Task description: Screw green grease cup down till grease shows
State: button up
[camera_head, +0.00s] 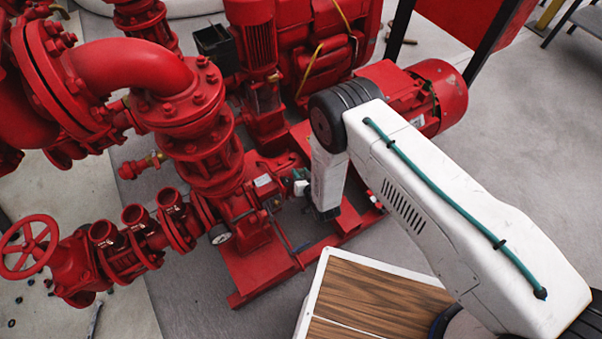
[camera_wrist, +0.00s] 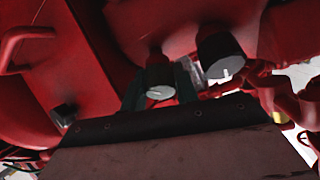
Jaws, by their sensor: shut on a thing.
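In the wrist view, two dark grease cups with pale grey end faces stick out of the red pump body. My gripper (camera_wrist: 160,101) has its dark green fingers on either side of the left cup (camera_wrist: 160,91), shut on it. A short white mark shows on that cup's face. The right cup (camera_wrist: 220,55) stands apart from the fingers, also with a white mark. The light is too dim to tell either cup's green clearly. I see no grease.
The red pump (camera_head: 262,190) sits on a red base frame (camera_head: 265,275). The red motor (camera_head: 438,95) lies behind my arm. Grey floor is open at the right.

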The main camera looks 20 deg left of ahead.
jog(key=m+h, duration=0.1)
jog(key=m, duration=0.3)
jog(key=shift+h, duration=0.3)
jog(key=shift+m+h, duration=0.9)
jog(key=shift+m, duration=1.3)
jog(key=o, duration=0.7)
jog(key=v, duration=0.7)
jog(key=shift+s, duration=0.4)
jog(key=shift+r, duration=0.15)
